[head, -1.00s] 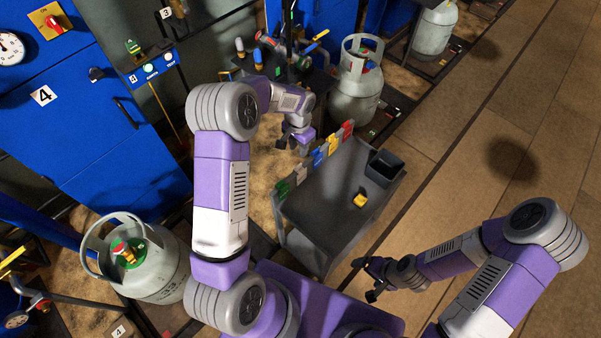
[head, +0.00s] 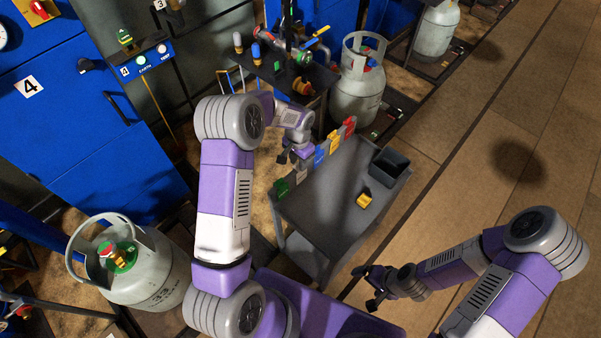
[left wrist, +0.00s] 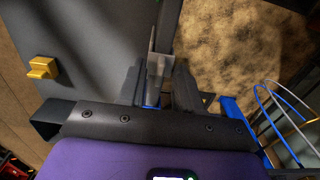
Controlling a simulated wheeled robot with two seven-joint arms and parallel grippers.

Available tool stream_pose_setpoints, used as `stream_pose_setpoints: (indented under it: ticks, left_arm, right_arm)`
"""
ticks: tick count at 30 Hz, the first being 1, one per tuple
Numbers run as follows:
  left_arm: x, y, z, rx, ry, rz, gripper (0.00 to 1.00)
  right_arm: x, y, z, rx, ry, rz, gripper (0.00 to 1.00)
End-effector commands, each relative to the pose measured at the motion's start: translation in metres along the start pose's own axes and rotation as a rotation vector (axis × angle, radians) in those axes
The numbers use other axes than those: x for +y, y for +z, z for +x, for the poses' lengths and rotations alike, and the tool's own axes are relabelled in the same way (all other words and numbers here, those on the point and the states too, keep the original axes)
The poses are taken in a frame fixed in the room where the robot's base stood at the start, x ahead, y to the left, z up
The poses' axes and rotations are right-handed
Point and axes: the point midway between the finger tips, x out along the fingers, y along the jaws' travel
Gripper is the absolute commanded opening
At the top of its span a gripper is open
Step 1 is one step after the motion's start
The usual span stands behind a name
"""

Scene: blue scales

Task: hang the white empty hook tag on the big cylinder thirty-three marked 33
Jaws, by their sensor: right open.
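The big grey cylinder marked 33 (head: 150,285) stands upright at the lower left in the head view, with a collar around its green and red valve. Colored tags line the left edge of the grey cart (head: 335,205). A pale tag (head: 301,174) is between the green and blue ones; its hook is too small to make out. My left gripper (head: 287,155) is over this tag row. In the left wrist view a light grey-white upright piece (left wrist: 158,66) shows between its fingers, which look apart. My right gripper (head: 369,288) is open and empty right of the cart.
The cart also carries a dark bin (head: 388,168) and a yellow block (head: 364,201). Another grey cylinder (head: 356,100) stands behind it. Blue cabinets (head: 75,130) fill the left. Open floor (head: 480,180) lies on the right.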

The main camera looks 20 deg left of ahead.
Motion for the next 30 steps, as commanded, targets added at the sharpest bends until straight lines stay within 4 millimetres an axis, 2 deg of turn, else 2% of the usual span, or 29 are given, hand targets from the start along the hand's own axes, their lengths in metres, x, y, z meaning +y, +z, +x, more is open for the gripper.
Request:
stream_pose_setpoints:
  ticks: [4, 11, 20, 30]
  left_arm:
    - [0.0, 0.0, -0.001, 0.001, 0.0, 0.0, 0.34]
    - [0.0, 0.0, -0.001, 0.0, 0.0, 0.0, 0.0]
    - [0.0, 0.0, -0.003, 0.001, 0.0, 0.0, 0.0]
    - [0.0, 0.0, -0.02, 0.001, 0.0, 0.001, 0.0]
  right_arm:
    - [0.0, 0.0, -0.001, 0.0, 0.0, 0.0, 0.92]
    - [0.0, 0.0, -0.001, 0.0, 0.0, 0.0, 0.92]
    - [-0.001, 0.0, -0.002, 0.0, 0.0, 0.0, 0.92]
    - [-0.005, 0.001, -0.014, 0.0, 0.0, 0.0, 0.92]
